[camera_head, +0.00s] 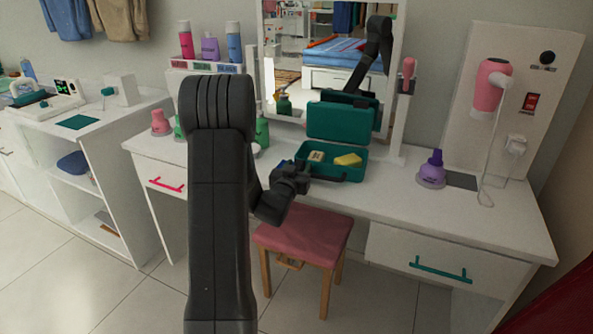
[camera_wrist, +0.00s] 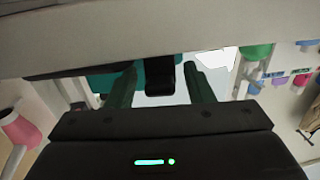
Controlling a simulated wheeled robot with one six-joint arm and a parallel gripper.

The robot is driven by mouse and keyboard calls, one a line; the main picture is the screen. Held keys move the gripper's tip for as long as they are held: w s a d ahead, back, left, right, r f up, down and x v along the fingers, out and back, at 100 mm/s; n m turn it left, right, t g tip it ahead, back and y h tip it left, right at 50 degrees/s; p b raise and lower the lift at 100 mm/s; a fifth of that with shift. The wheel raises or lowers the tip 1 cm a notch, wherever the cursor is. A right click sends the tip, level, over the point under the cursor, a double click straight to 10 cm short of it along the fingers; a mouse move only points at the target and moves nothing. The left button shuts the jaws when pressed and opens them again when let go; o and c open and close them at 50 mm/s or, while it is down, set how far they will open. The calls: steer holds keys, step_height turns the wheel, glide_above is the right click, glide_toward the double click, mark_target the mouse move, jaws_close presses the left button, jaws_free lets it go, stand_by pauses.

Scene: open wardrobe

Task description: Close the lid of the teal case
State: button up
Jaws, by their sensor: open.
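The teal case (camera_head: 352,173) stands on the white dressing table in front of the mirror. Its lid (camera_head: 338,121) stands up, open, at the back. A yellow block (camera_head: 348,159) and a pale patterned item (camera_head: 316,156) lie inside. My gripper (camera_head: 297,174) is at the front left of the case, near its front edge; I cannot tell whether it touches. In the wrist view my gripper (camera_wrist: 162,85) has its two fingers apart. A dark piece (camera_wrist: 160,76) shows between them, with teal behind it, partly hidden by a pale edge.
The mirror (camera_head: 290,60) stands behind the lid. A pink-topped stool (camera_head: 304,234) stands below the table front. The tabletop right of the case is mostly clear.

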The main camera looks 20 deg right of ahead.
steer(key=v, duration=1.4)
steer(key=shift+b, duration=0.3)
steer(key=shift+w, duration=0.1)
